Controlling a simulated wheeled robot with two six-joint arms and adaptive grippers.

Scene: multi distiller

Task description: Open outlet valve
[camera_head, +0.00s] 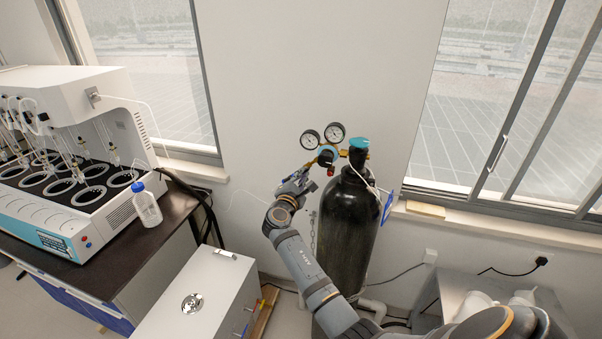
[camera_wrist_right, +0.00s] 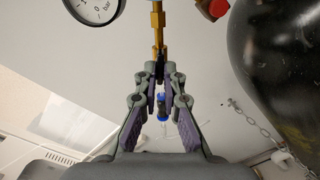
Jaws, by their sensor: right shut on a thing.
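The black gas cylinder (camera_head: 345,230) stands upright against the wall, with a teal-topped valve (camera_head: 359,143) and a regulator (camera_head: 326,157) at its top. A brass outlet stem (camera_head: 309,166) runs from the regulator to the lower left. It also shows in the right wrist view (camera_wrist_right: 158,35), pointing down between my fingers. My right gripper (camera_head: 304,179) is at the lower end of this stem. In the wrist view its fingertips (camera_wrist_right: 159,72) are shut on a small dark part there, the outlet valve, mostly hidden by the fingers. A small blue-capped tip (camera_wrist_right: 162,103) shows between the fingers. My left gripper is not in view.
Two round gauges (camera_head: 335,133) sit just above the regulator. A chain (camera_wrist_right: 240,112) hangs beside the cylinder. A white cabinet (camera_head: 225,262) stands in front to the left, and a distiller (camera_head: 70,160) is on the dark bench. A grey table (camera_head: 445,285) stands at right.

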